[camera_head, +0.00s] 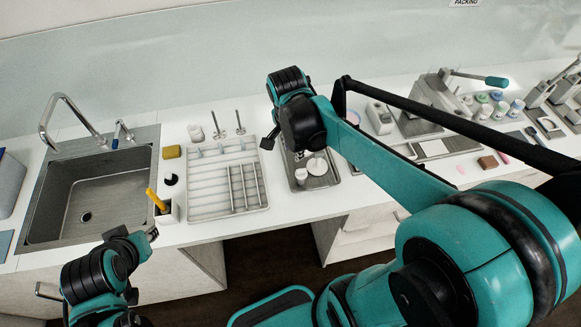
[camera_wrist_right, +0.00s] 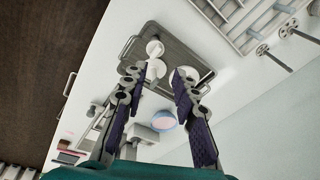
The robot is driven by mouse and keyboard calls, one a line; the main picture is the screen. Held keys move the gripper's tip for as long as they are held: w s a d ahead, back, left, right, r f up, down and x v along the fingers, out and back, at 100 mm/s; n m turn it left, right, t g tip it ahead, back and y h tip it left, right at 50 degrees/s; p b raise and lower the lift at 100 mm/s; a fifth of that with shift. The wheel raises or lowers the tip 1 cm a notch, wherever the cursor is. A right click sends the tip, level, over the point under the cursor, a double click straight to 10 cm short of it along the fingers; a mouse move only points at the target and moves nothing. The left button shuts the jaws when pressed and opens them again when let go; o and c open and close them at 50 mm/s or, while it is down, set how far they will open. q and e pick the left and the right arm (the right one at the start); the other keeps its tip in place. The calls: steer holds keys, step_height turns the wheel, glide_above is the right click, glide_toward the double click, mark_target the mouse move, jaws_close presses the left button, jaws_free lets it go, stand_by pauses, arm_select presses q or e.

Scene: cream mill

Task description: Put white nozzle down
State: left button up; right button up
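A small white cylindrical piece (camera_head: 301,174), which may be the white nozzle, stands on a grey metal tray (camera_head: 325,181); it also shows in the right wrist view (camera_wrist_right: 154,47). Another white round piece (camera_head: 317,165) is beside it. A white disc (camera_wrist_right: 188,74) lies farther in on the tray. My right gripper (camera_wrist_right: 157,80) is over the tray with its fingers apart, and nothing shows clamped between them. The right arm hides part of the tray in the head view. My left gripper (camera_head: 149,234) is low before the counter edge; its fingers are too small to read.
Two upright metal rods stand behind the rack. A grey device (camera_head: 422,120) and several jars are at the right. Bare counter is narrow around the tray.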

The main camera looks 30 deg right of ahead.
steer(key=s+a+r+n+t+y, duration=0.1)
steer(key=s+a+n+t, duration=0.4)
steer(key=n, duration=1)
steer(key=s, duration=0.3)
steer(key=shift+s+a+r+n+t, duration=0.25)
steer(key=shift+s+a+n+t, duration=0.1)
steer(key=shift+n+t, duration=0.05)
steer(key=shift+f, duration=0.1)
step_height(320, 180, down, 11)
steer(key=b, duration=1.1)
